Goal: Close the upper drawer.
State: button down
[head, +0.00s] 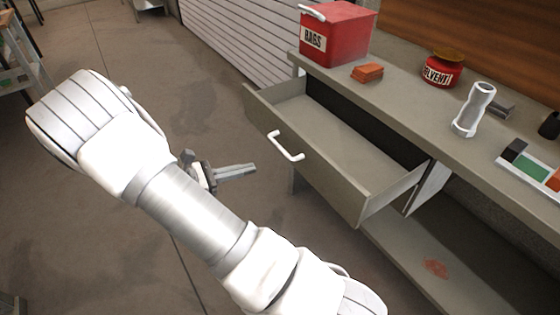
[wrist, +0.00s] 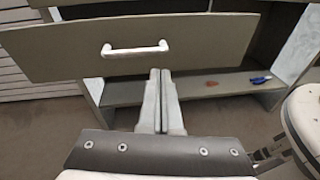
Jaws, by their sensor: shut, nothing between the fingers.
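The upper drawer (head: 322,163) of the grey workbench is pulled far out and looks empty inside. Its front panel carries a white bar handle (head: 286,147). In the wrist view the drawer front (wrist: 205,45) spans the upper part of the picture, with the handle (wrist: 135,49) left of centre. My gripper (head: 254,168) is in front of the drawer, to the left of the handle in the head view, apart from it. In the wrist view my gripper (wrist: 160,72) has its fingers together, with nothing held, tips near the drawer front's lower edge.
On the benchtop (head: 405,95) stand a red BAGS box (head: 345,35), an orange block (head: 367,72), a red solvent can (head: 441,70) and a white cylinder (head: 473,110). A lower shelf (head: 405,255) lies under the drawer. The floor (head: 200,70) at left is open.

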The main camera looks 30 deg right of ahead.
notch_tip(320, 180, down, 4)
jog(key=w+n+t+h+b, duration=0.1)
jog(key=w+n+t+h, duration=0.1)
jog(key=b, duration=0.4)
send_near(293, 152)
jog(key=shift+n, duration=0.3)
jog(key=d, duration=0.6)
jog(key=shift+w+d+f, duration=0.1)
jog(key=shift+w+d, duration=0.1)
jog(key=shift+d, duration=0.15)
jog(key=shift+d, duration=0.1)
jog(key=shift+d, duration=0.3)
jog(key=d, duration=0.8)
jog(key=d+p, duration=0.1)
jog(key=d, duration=0.7)
jog(key=d+p, duration=0.1)
jog(key=d, duration=0.7)
jog(key=shift+w+d, duration=0.35)
jog(key=shift+w, duration=0.05)
jog(key=shift+d+r, duration=0.2)
jog(key=shift+d, duration=0.05)
jog(key=shift+r, duration=0.1)
